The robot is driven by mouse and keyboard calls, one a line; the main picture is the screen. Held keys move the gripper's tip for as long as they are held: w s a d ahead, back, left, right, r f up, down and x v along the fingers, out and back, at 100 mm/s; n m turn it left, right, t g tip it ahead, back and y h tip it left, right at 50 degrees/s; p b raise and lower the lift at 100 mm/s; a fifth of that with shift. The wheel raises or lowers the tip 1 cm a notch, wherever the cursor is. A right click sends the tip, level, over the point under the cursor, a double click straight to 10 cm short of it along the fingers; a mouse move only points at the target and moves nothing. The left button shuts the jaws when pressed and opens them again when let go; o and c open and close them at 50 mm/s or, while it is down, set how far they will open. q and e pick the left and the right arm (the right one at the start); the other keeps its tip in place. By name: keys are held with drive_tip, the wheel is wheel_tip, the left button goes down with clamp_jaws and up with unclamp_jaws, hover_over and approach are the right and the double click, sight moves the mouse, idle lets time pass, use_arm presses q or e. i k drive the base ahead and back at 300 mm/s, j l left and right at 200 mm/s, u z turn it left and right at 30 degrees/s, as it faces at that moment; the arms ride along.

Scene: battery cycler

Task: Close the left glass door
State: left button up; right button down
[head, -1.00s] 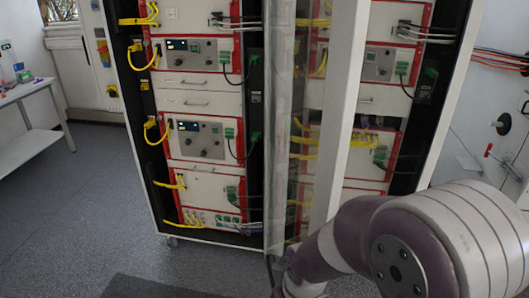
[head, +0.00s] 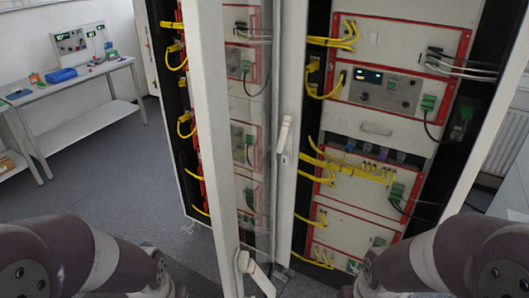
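The tall cabinet fills the middle and right of the head view. A white upright door frame (head: 211,150) stands out in front of its left bay, with a glass pane (head: 247,140) to its right. The pane stands at an angle, and red-edged units show through it. A second white upright (head: 292,120) stands right of the pane, with a white handle (head: 285,137) on it. Another white handle (head: 252,272) is low on the left frame. Which upright belongs to the left door is hard to tell. Both my arms enter at the bottom corners; neither gripper shows.
The right bay holds red-edged units (head: 385,90) with yellow cables (head: 350,170), uncovered in front. A white bench (head: 85,75) with small devices stands at the far left. Grey floor (head: 120,180) is clear between bench and cabinet. A radiator (head: 507,142) is at the right edge.

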sight(203, 21)
drive_tip(key=i+l+u, duration=0.1)
drive_tip(key=l, duration=0.4)
drive_tip(key=i+l+u, duration=0.15)
drive_tip(key=l, duration=0.35)
drive_tip(key=i+l+u, duration=0.1)
drive_tip(key=l, duration=0.4)
